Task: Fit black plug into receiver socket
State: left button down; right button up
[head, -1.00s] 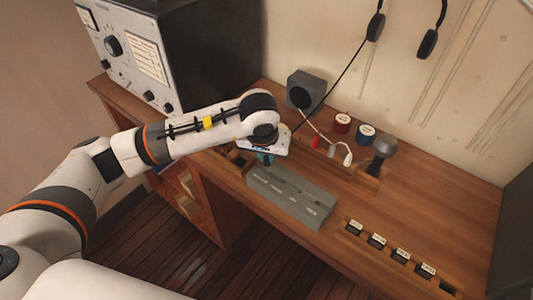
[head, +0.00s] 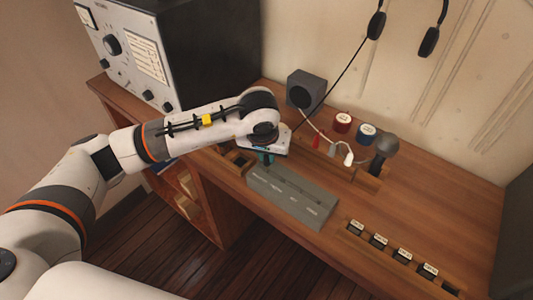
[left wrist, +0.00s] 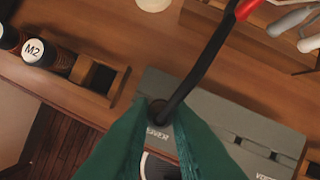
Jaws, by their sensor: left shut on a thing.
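The grey socket block (head: 290,196) lies on the desk; it has a row of labelled slots. My left gripper (head: 264,160) is over its far left end, pointing down. In the left wrist view its green fingers (left wrist: 160,122) are shut on the black plug (left wrist: 161,108), which is mostly hidden between them. A black cable (left wrist: 207,58) runs up from the plug. The fingertips are at the socket whose label, partly covered, ends in "EIVER". I cannot tell whether the plug tip is inside the socket. My right gripper is not in view.
A red plug (head: 317,141) and white plugs (head: 348,158) stand in a rack behind the block. A radio cabinet (head: 135,50) is at left. Headphones (head: 428,42) hang on the wall.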

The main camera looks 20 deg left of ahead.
aim_at(266, 160)
pick_arm(q)
jog(key=shift+f, duration=0.1)
dwell(0.7)
jog(key=shift+f+b, duration=1.3)
jog(key=shift+b, duration=1.35)
dwell(2.3)
jog(key=shift+f+b, duration=0.15)
jog(key=shift+b, duration=0.5)
dwell(0.9)
dwell(0.4)
jog(key=c, duration=1.3)
grip_release()
